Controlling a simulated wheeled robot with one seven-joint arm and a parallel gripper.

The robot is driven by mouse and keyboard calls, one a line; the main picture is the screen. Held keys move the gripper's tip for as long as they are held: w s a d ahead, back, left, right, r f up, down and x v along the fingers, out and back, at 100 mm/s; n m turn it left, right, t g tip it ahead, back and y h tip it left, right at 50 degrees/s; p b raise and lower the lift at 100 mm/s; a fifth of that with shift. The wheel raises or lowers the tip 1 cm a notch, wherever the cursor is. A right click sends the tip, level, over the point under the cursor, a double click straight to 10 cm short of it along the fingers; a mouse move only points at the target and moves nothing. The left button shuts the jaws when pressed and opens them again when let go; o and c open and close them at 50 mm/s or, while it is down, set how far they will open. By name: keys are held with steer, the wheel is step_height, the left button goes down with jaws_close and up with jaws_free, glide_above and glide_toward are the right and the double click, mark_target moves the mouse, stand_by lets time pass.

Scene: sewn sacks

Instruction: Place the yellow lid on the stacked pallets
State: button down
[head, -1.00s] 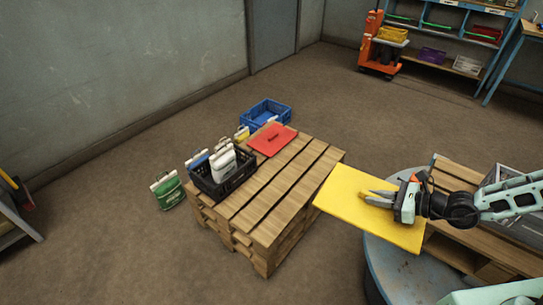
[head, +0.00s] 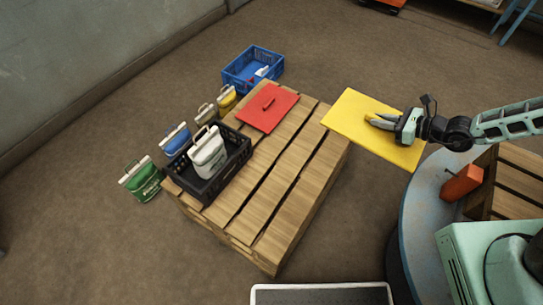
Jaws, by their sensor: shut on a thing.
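The yellow lid (head: 358,126) is a flat square panel in the head view. My gripper (head: 372,120) is shut on it and holds it up, just off the right edge of the stacked pallets. The stacked pallets (head: 288,190) are wooden, with long slatted boards on top. A red lid (head: 268,108) with a handle lies flat at their far end. A black crate (head: 232,168) with a white sack (head: 207,155) in it stands at their left side. The middle and right boards are bare.
A blue crate (head: 253,72) stands on the floor behind the pallets. Green (head: 142,182), blue (head: 175,140), beige (head: 206,116) and yellow (head: 226,99) sacks stand along their left side. An orange-red object (head: 462,183) is at right near another wooden pallet (head: 515,180).

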steer(key=w+a+f+b, duration=0.3)
steer(key=w+f+b, duration=0.9)
steer(key=f+b, duration=0.35)
steer(key=w+a+f+b, duration=0.7)
steer(key=w+a+b, duration=0.3)
steer(key=b, duration=0.6)
steer(key=f+b, duration=0.1)
steer(key=f, duration=0.2)
steer(key=f+b, duration=0.1)
steer(key=f, duration=0.2)
steer(key=d+f+b, duration=0.1)
steer(key=f, duration=0.3)
steer(key=shift+w, duration=0.35)
steer(key=shift+g, duration=0.3)
steer(key=shift+f+b, duration=0.15)
steer(key=shift+b, duration=0.2)
steer(key=c, duration=1.6)
jaws_free()
steer(key=shift+d, duration=0.1)
steer(key=shift+o, duration=1.2)
